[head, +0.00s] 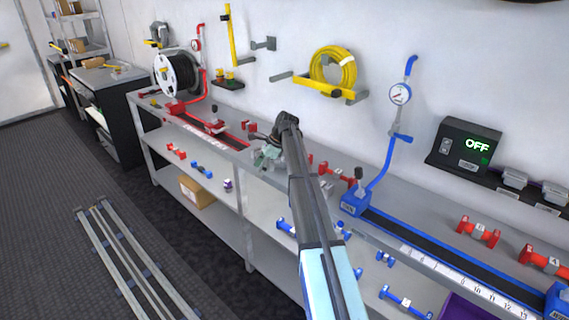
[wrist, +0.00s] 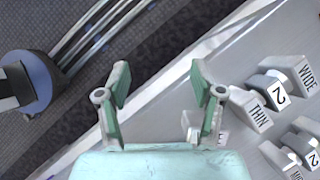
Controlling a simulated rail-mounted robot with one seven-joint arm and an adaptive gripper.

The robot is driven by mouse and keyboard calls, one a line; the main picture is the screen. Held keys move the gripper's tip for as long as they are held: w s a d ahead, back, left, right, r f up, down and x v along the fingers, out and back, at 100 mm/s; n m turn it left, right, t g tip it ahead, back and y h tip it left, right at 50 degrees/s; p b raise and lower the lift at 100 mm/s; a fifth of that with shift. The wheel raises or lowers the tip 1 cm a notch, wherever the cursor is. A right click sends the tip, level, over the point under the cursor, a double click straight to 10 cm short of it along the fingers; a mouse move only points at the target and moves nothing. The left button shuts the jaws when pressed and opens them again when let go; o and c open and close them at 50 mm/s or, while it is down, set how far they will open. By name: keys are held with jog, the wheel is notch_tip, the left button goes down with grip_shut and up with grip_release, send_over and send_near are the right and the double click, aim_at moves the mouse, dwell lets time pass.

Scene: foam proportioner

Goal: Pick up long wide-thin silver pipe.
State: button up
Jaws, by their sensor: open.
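My gripper (wrist: 160,100) is open in the wrist view, with its two pale green fingers apart. In the head view it hangs by the front edge of the workbench, partly hidden by my arm. A silver pipe (wrist: 272,92) marked WIDE, 2 and THIN lies on the bench right of the fingers in the wrist view, apart from them. Another silver piece (wrist: 190,122) lies behind the right finger, which hides most of it; only a letter E shows. A third silver pipe (wrist: 308,145), marked 2 and partly cut off, lies at the lower right.
The grey workbench (head: 395,190) carries a blue measuring track (head: 440,262), a blue gauge stand (head: 400,95) and red pipes (head: 478,232). Wall hooks hold a yellow hose (head: 333,70).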

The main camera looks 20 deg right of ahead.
jog(key=m+h+p, duration=0.2)
jog(key=p, duration=0.1)
send_near(284, 163)
jog(key=p+x, duration=0.1)
jog(key=x, duration=0.1)
jog(key=w+p+x, duration=0.1)
jog(key=x, duration=0.1)
jog(key=shift+d+f, duration=0.1)
jog(key=shift+f, duration=0.3)
jog(key=shift+w+p+x, duration=0.2)
jog(key=shift+p+x, duration=0.4)
jog(key=shift+x, duration=0.75)
jog(key=shift+w+p+x, duration=0.2)
jog(key=shift+p+x, duration=0.4)
jog(key=shift+x, duration=0.75)
jog(key=shift+d, duration=0.15)
grip_shut()
